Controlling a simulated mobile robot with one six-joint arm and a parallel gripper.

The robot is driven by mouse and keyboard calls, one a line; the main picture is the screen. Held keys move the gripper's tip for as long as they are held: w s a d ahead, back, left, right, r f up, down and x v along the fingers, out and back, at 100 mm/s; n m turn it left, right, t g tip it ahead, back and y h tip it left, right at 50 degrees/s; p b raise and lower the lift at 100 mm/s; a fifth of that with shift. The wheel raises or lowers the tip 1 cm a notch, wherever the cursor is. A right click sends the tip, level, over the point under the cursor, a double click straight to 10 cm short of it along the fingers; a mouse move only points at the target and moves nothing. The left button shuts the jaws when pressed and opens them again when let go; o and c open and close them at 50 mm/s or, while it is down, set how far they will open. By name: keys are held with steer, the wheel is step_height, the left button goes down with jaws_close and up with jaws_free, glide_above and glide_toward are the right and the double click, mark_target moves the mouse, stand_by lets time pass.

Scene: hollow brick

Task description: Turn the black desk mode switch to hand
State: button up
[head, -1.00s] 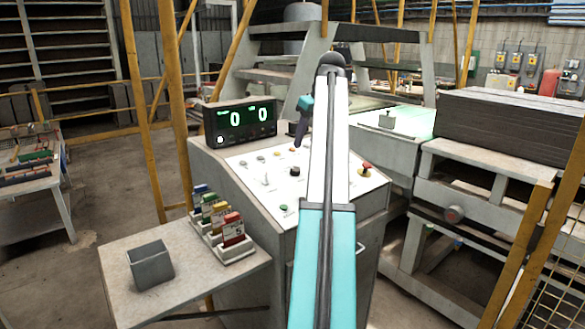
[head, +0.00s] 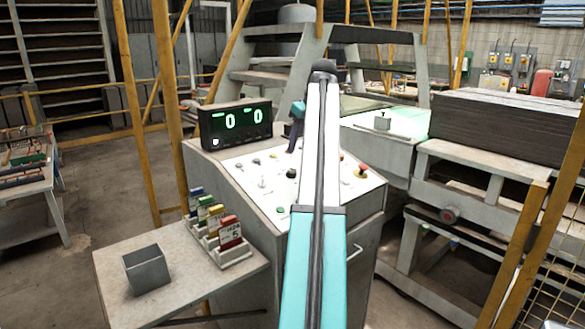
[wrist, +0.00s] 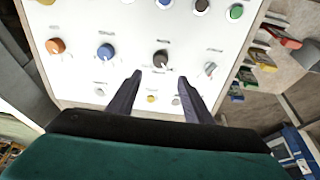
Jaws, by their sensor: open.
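The black switch (head: 291,173) is a round knob on the white sloping top of the control desk (head: 250,178). In the wrist view the black knob (wrist: 161,59) sits just beyond my fingertips, near the middle of the gap. Its labels are too small to read, and its setting cannot be told. My gripper (wrist: 157,80) is open and empty, with a dark finger to each side of the gap. In the head view my gripper (head: 291,150) points down over the desk, above and behind the knob, and my arm hides part of the panel.
Close to the knob are a blue button (wrist: 106,51), a silver lever switch (wrist: 210,69) and an orange button (wrist: 56,46). A red mushroom button (head: 361,170) is at the desk's right. A display (head: 235,124) reads 0 0.

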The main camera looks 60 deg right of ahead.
mark_target(291, 170)
steer(key=p+x, duration=0.1)
steer(key=x, duration=1)
steer(key=shift+p, duration=0.35)
steer(key=shift+c, duration=0.3)
steer(key=shift+a+f, duration=0.1)
steer(key=c, duration=0.9)
